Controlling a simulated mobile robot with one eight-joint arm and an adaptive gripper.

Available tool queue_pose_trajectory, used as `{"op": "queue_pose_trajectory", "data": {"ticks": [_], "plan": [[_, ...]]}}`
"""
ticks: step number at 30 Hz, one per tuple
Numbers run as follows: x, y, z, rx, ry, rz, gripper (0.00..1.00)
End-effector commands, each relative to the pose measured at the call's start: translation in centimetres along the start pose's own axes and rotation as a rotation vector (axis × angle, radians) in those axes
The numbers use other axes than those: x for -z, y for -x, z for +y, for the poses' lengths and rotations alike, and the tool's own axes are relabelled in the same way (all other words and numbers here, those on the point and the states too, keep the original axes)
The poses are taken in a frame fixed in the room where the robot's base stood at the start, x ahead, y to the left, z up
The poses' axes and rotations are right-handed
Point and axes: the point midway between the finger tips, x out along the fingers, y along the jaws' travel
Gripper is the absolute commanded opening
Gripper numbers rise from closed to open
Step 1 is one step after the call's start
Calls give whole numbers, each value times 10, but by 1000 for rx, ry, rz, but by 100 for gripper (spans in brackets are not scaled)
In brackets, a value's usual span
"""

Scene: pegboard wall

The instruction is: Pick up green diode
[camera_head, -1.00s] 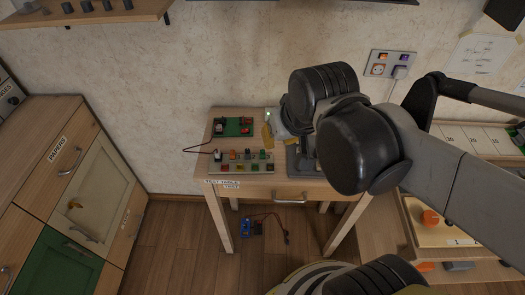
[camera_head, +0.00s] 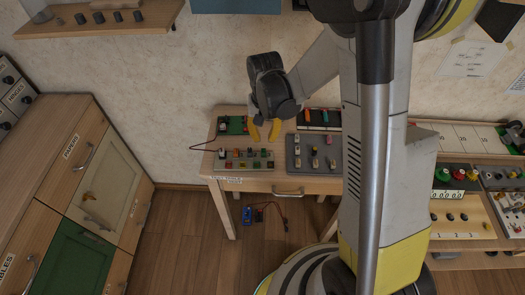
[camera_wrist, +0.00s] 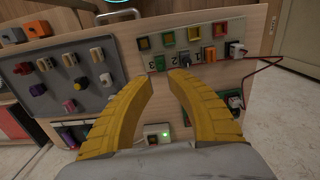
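My gripper (camera_wrist: 165,78) has two yellow fingers, open with nothing between them. In the head view my gripper (camera_head: 265,133) hangs over the small wooden test table, pointing down behind a pale board (camera_head: 212,166) of small parts. A dark green part (camera_wrist: 160,63) sits in the board's near row in the wrist view, just beyond the fingertips; it also shows in the head view (camera_head: 263,153). Neither is held.
A grey board with several knob-like parts (camera_head: 316,142) stands right of the pale board. A green circuit board (camera_head: 230,125) with a dark red wire is at the back left. An orange part (camera_wrist: 210,53) and a white part (camera_wrist: 235,48) share the near row.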

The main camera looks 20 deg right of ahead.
Motion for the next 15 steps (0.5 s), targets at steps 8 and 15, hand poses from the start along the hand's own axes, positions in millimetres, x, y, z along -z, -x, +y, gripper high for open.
{"op": "queue_pose_trajectory", "data": {"ticks": [8, 15], "plan": [[-1, -26, 0, 0, 1, 1, 20], [-7, -61, -2, 0, 1, 1, 20]]}}
